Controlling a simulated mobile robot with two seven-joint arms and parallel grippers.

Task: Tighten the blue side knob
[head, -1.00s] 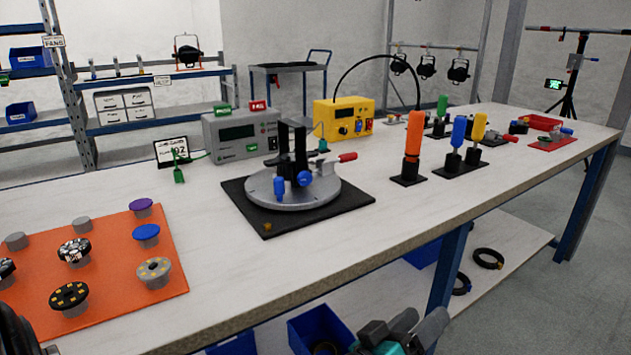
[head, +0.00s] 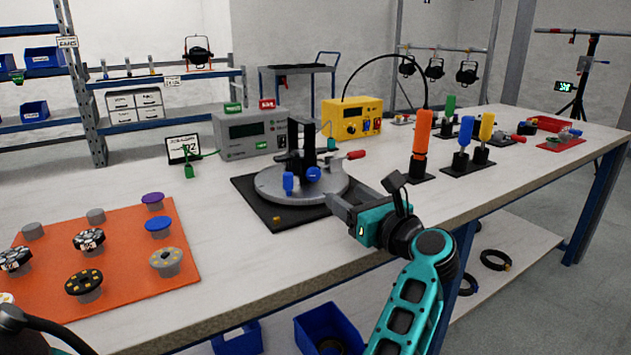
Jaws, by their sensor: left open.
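A black clamp fixture (head: 308,140) stands on a grey round turntable (head: 270,188) on a black base mat (head: 250,205). A round blue knob (head: 313,173) sits low on the fixture's near side. An upright blue handle (head: 288,183) stands just left of it. A red-tipped lever (head: 355,155) sticks out to the right. My left gripper (head: 360,189) is open, in front of and to the right of the turntable, with its fingers pointing up and left. It is apart from the blue knob, and nothing shows between the fingers. My right gripper is not in view.
An orange mat (head: 120,296) with several coloured knobs lies at the left. A grey meter (head: 229,149) and a yellow box (head: 340,117) stand behind. Orange (head: 421,140), blue and yellow upright handles stand at the right. The white bench (head: 225,245) is clear in front of the turntable.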

